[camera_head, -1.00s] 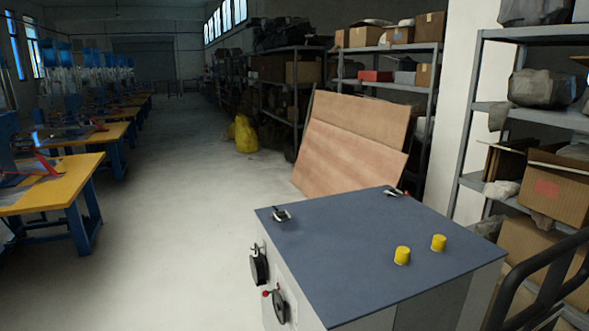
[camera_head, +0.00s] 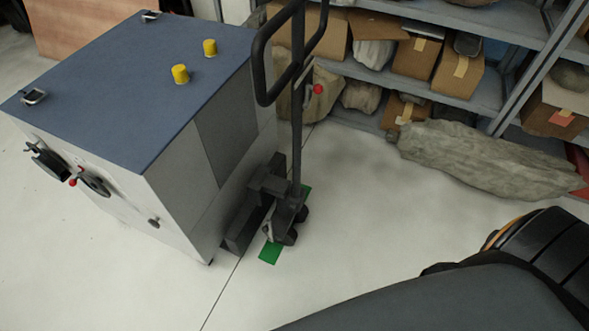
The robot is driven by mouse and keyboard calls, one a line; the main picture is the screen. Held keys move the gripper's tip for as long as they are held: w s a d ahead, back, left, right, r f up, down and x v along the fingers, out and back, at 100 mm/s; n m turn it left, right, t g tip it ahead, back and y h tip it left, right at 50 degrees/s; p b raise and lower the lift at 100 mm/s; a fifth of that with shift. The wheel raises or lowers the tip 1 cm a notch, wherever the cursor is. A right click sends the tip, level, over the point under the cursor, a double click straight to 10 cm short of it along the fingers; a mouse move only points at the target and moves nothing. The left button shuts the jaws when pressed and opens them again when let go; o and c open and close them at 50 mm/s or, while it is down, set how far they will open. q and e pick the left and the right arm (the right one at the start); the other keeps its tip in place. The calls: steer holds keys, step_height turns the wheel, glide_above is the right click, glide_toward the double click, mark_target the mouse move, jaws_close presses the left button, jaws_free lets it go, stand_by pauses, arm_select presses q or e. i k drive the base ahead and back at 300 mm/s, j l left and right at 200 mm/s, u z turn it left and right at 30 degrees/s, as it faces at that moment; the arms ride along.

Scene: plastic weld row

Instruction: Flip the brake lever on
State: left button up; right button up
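A lever with a red knob (camera_head: 318,89) sticks out from the upright handle (camera_head: 297,130) of a dark pallet jack (camera_head: 286,215). Another red knob (camera_head: 72,182) is on the front of a grey-white cabinet (camera_head: 165,205), beside round black parts. I cannot tell for sure which of the two is the brake lever, nor its setting. Neither of my grippers shows in the head view. Dark parts of my own body fill the lower right corner.
The blue-topped cabinet stands left of the pallet jack. A green floor patch (camera_head: 270,252) lies under the jack. The floor right of the jack is clear.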

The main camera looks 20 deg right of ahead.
mark_target(268, 229)
steer(key=z, duration=0.45)
steer(key=k+j, duration=0.1)
steer(key=j, duration=0.95)
steer(key=k+j, duration=0.15)
steer(key=j, duration=0.9)
steer(key=k+z, duration=0.05)
